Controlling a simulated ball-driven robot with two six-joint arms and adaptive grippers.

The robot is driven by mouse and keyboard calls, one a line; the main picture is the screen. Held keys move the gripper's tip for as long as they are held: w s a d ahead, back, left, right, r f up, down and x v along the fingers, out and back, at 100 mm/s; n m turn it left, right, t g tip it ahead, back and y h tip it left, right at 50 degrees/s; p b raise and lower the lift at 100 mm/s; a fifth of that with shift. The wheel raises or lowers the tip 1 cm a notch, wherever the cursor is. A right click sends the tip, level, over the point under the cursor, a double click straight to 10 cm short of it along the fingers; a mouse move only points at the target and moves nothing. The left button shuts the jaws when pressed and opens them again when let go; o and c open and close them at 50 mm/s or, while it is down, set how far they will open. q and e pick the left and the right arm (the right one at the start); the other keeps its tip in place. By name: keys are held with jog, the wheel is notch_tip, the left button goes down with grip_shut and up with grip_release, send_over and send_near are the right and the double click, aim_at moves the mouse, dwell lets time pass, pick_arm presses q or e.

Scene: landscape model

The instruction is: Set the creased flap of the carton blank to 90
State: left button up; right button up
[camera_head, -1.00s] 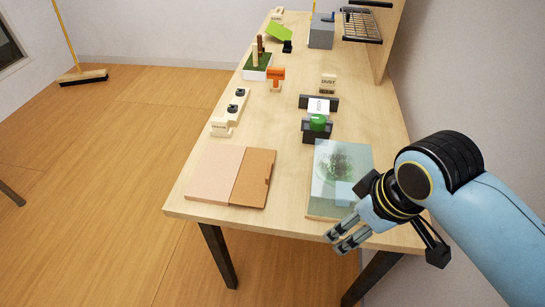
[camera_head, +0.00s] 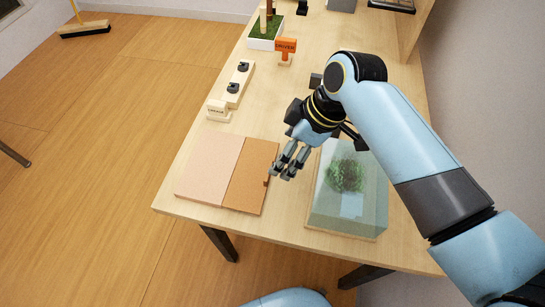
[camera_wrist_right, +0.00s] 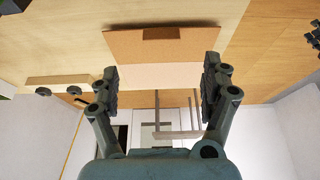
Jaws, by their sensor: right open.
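The carton blank lies on the table's near left part, with a pale pink panel (camera_head: 208,165) on the left and a brown flap (camera_head: 249,180) on the right. The flap looks flat, in line with the panel, with a small dark tab or notch at its right edge. In the right wrist view the brown flap (camera_wrist_right: 190,45) is ahead, with the pink panel (camera_wrist_right: 160,74) beyond it. My right gripper (camera_head: 281,172) is open and empty, just right of the flap's free edge; contact cannot be told. My left gripper is out of view.
A clear box (camera_head: 345,210) with greenery inside stands close to the right. A sign (camera_head: 218,111) and a wooden strip with black knobs (camera_head: 236,85) stand behind the blank. An orange sign (camera_head: 286,50) and a planter (camera_head: 266,37) are farther back.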

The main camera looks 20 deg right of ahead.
send_near(252, 170)
jog(key=shift+s+d+f, duration=0.8)
jog(key=shift+s+f, duration=0.05)
jog(key=shift+s, duration=0.05)
jog(key=x, duration=0.3)
jog(key=shift+w+f+b, duration=0.1)
jog(key=shift+f+b, duration=0.25)
jog(key=shift+b, duration=0.05)
jog(key=shift+w+a+f, duration=0.1)
jog(key=shift+a+f, duration=0.1)
jog(key=shift+f, duration=0.15)
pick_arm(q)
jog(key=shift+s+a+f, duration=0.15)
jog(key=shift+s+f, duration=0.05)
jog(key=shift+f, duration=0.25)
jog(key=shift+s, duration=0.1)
pick_arm(e)
jog(key=shift+c, duration=0.3)
jog(key=c, duration=0.7)
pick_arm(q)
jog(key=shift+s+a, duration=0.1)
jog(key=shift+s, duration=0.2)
pick_arm(e)
grip_shut()
